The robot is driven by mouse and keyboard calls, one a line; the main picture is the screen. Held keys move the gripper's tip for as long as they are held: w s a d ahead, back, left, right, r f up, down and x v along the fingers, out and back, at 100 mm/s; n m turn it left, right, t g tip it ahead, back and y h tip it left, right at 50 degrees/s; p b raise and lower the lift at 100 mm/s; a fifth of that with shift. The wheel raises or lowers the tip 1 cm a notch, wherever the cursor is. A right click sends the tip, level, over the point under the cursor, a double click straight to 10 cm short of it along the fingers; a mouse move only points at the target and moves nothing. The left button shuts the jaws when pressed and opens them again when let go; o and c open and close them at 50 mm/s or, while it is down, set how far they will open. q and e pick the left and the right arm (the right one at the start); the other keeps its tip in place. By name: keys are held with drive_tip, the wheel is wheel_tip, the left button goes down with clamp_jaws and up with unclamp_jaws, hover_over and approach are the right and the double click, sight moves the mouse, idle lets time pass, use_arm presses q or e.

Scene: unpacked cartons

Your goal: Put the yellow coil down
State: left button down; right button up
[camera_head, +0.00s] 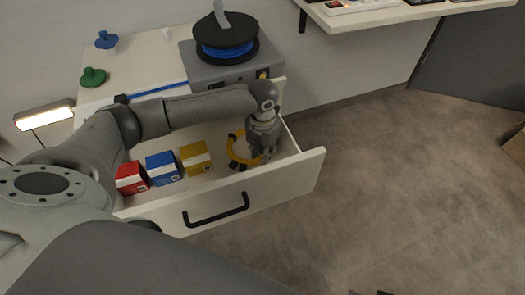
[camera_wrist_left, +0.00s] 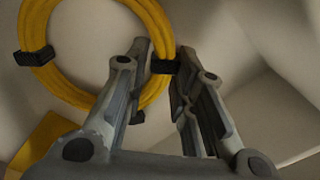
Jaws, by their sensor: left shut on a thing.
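The yellow coil (camera_head: 232,154) is a ring with black ties, inside the open white drawer (camera_head: 300,172), near its right end. My left gripper (camera_head: 264,153) reaches down into the drawer at the coil's right side. In the left wrist view the coil (camera_wrist_left: 157,20) fills the upper left, and one side of it passes between the fingers of my left gripper (camera_wrist_left: 162,52), by a black tie. The gripper is shut on the coil. I cannot tell whether the coil touches the drawer floor. My right gripper is not in view.
Red (camera_head: 131,177), blue (camera_head: 162,168) and yellow (camera_head: 196,158) boxes stand in the drawer left of the coil. Above, the cabinet top holds a grey device with a black spool of blue filament (camera_head: 226,42). A shelf (camera_head: 385,14) hangs at upper right.

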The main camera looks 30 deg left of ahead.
use_arm(q)
drive_tip(key=c, duration=1.2)
unclamp_jaws()
drive_tip(key=shift+f, duration=0.1)
drive_tip(key=shift+r, duration=0.2)
wheel_tip(320, 180, up, 12)
drive_tip(key=p, duration=0.2)
drive_tip(key=shift+p, duration=0.4)
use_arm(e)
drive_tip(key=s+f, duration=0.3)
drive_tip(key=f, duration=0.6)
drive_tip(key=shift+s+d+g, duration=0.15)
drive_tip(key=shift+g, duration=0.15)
